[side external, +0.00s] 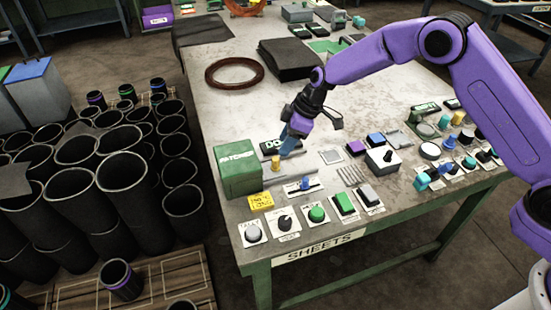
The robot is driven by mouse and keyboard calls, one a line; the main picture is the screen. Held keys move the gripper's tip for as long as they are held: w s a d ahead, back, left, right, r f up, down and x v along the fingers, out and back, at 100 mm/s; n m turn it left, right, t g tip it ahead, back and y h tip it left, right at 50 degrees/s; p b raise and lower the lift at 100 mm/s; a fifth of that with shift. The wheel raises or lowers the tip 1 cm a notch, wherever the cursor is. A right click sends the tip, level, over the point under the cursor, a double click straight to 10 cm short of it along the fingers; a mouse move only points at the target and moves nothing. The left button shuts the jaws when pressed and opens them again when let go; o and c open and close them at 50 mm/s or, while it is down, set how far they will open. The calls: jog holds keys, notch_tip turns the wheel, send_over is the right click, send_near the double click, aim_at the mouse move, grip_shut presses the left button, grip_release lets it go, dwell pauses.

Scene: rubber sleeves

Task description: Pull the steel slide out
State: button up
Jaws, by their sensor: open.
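A green box (238,172) with white lettering stands at the front left of the bench. A thin pale metal strip (291,156), which looks like the steel slide, lies at its right side. A small yellow cylindrical knob (276,163) stands upright between the strip and the box; I cannot tell whether it is fixed to the strip. My gripper (311,136) is open above and to the right of the knob, pointing down. A blue part at its left side reaches down near the strip; contact cannot be told. I see nothing held between the fingers.
A plate with a blue slider (305,184), a yellow label block (260,201) and several buttons line the front edge. More controls crowd the right. A brown ring (234,85) lies behind on clear bench.

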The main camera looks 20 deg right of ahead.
aim_at(276, 158)
jog(key=x, duration=0.8)
jog(key=shift+r, duration=0.1)
grip_shut()
